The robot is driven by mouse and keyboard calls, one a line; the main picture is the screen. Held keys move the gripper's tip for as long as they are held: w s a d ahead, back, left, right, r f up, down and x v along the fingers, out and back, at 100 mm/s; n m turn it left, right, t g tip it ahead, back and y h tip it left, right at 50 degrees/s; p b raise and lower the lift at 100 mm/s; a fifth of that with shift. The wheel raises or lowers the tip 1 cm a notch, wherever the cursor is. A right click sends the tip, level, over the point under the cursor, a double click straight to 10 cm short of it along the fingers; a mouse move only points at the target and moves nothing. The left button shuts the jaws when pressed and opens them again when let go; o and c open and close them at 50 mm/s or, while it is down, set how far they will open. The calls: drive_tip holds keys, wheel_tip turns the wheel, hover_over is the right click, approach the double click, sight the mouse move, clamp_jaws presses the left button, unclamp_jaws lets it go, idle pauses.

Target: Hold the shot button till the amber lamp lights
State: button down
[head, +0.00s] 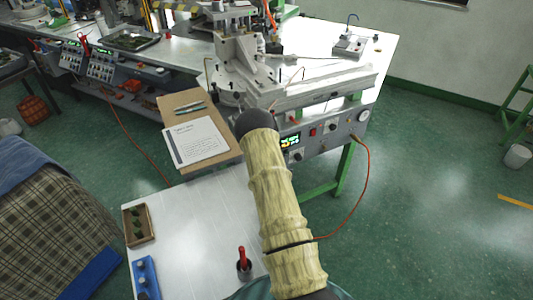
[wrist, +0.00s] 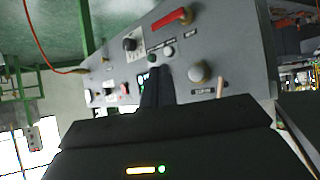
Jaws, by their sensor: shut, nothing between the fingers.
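The grey control panel (wrist: 215,45) of the injection machine shows in the wrist view, and partly in the head view (head: 325,140). A large pale round button (wrist: 200,73) has a label below it; I cannot read whether it is the shot button. Two small round fittings, one dark green (wrist: 152,58) and one pale grey (wrist: 169,52), sit above my fingertips. No panel lamp visibly glows amber. My gripper (wrist: 157,72) is shut and empty, its dark fingers pointing at the panel left of the pale button. Contact cannot be told. In the head view my arm hides the gripper.
The panel also carries a red lever (wrist: 170,20), a black knob (wrist: 130,43) and a beige toggle (wrist: 220,87). A lit display (head: 291,141) is beside my arm. A clipboard (head: 195,140) lies left; a red cable (head: 366,180) hangs from the panel.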

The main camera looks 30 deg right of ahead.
drive_tip(key=w+b, duration=0.3)
drive_tip(key=w, duration=0.5)
drive_tip(key=shift+d, duration=0.25)
drive_tip(key=shift+s+d, duration=0.1)
drive_tip(key=shift+w+b, duration=0.2)
drive_tip(key=shift+b, duration=0.15)
idle(1.3)
drive_tip(key=shift+w+b, duration=0.3)
drive_tip(key=shift+w+r+b, duration=0.1)
drive_tip(key=shift+w+b, duration=0.3)
drive_tip(key=shift+w, duration=0.1)
idle(2.5)
